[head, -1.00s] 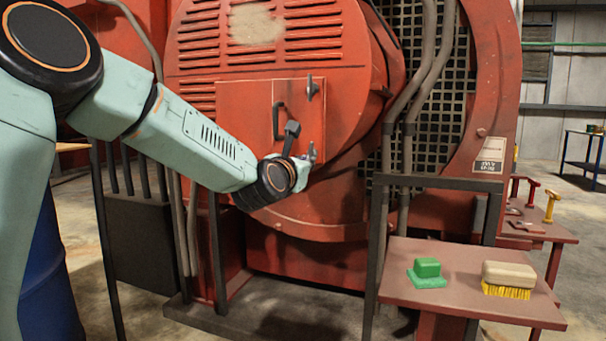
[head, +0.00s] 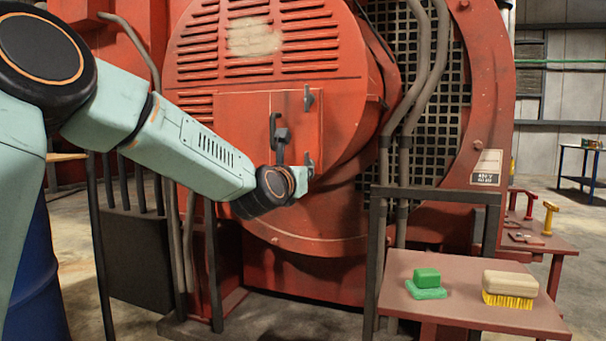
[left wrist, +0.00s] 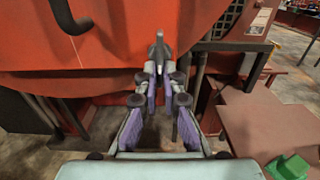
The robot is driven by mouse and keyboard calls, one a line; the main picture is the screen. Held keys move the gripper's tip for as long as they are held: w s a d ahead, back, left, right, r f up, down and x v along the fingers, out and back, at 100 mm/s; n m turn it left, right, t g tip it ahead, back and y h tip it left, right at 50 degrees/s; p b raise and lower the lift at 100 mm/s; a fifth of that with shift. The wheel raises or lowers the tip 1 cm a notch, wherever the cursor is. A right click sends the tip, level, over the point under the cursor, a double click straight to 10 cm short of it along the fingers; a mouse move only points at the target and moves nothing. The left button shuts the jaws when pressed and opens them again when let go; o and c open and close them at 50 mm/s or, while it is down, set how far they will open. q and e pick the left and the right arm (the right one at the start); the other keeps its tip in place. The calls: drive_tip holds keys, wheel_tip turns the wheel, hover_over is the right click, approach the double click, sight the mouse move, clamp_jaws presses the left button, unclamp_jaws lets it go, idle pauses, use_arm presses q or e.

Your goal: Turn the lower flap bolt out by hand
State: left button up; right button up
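The red flap (head: 300,120) on the round engine housing carries an upper grey bolt (head: 308,98) and a dark handle (head: 273,130). The lower flap bolt (head: 309,160) sits at the flap's lower right, partly hidden behind my left wrist. In the left wrist view, this grey winged bolt (left wrist: 159,48) stands upright between the fingertips of my left gripper (left wrist: 159,70). The purple-padded fingers are drawn close together and look shut on it, though the contact is small in view. My right gripper is not in view.
A reddish side table (head: 400,295) at front right holds a green block (head: 427,280) and a yellow-bristled brush (head: 510,284). Dark railings (head: 372,260) stand before the engine, with grey pipes (head: 405,120) beside the housing. A blue drum (head: 35,290) is at left.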

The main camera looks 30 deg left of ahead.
use_arm(q)
drive_tip(key=o, duration=0.5)
drive_tip(key=shift+r, duration=0.1)
drive_tip(key=shift+c, duration=0.2)
drive_tip(key=shift+w, duration=0.1)
wheel_tip(320, 180, up, 10)
drive_tip(key=shift+f, duration=0.1)
idle(0.5)
